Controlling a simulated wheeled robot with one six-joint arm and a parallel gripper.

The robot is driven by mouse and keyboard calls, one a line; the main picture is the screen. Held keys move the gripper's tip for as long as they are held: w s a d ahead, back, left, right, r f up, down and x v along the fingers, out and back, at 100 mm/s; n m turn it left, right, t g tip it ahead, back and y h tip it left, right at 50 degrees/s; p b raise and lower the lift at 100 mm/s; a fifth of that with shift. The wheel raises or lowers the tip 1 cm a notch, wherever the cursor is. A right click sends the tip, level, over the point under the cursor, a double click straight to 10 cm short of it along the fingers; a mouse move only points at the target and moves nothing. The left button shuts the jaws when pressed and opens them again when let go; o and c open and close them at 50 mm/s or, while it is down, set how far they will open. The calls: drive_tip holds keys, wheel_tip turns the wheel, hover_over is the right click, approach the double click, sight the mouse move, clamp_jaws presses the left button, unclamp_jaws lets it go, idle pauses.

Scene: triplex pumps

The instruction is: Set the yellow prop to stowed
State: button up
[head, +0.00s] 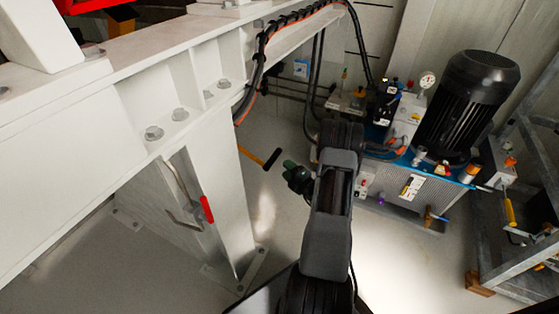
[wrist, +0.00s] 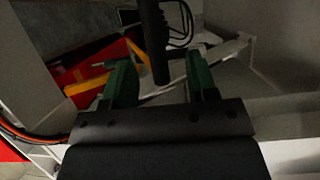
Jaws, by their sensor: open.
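The yellow prop (head: 252,157) is a thin yellow bar with a black grip. In the head view it sticks out from the right side of the white frame's leg, its grip end pointing right. My gripper (head: 290,172), with green fingers, is just to the right of and slightly below that grip, with a small gap showing. In the wrist view my gripper (wrist: 158,65) has its two green fingers apart. A dark bar, which looks like the prop's black grip (wrist: 153,40), comes down from the top between them. I cannot tell whether either finger touches it.
The white frame (head: 110,85) fills the left, with a red-handled lever (head: 206,209) on its leg. A hydraulic unit with a black motor (head: 468,100) stands at the right. A grey metal rack (head: 530,240) is far right. Black hoses (head: 258,65) run above. Some floor is clear.

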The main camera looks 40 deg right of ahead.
drive_tip(key=s, duration=0.3)
drive_tip(key=s+p, duration=0.1)
drive_tip(key=s, duration=0.1)
drive_tip(key=shift+s+d+f, duration=0.1)
drive_tip(key=shift+d+f, duration=0.05)
drive_tip(key=shift+d, duration=0.1)
drive_tip(key=shift+a, duration=0.1)
idle(0.3)
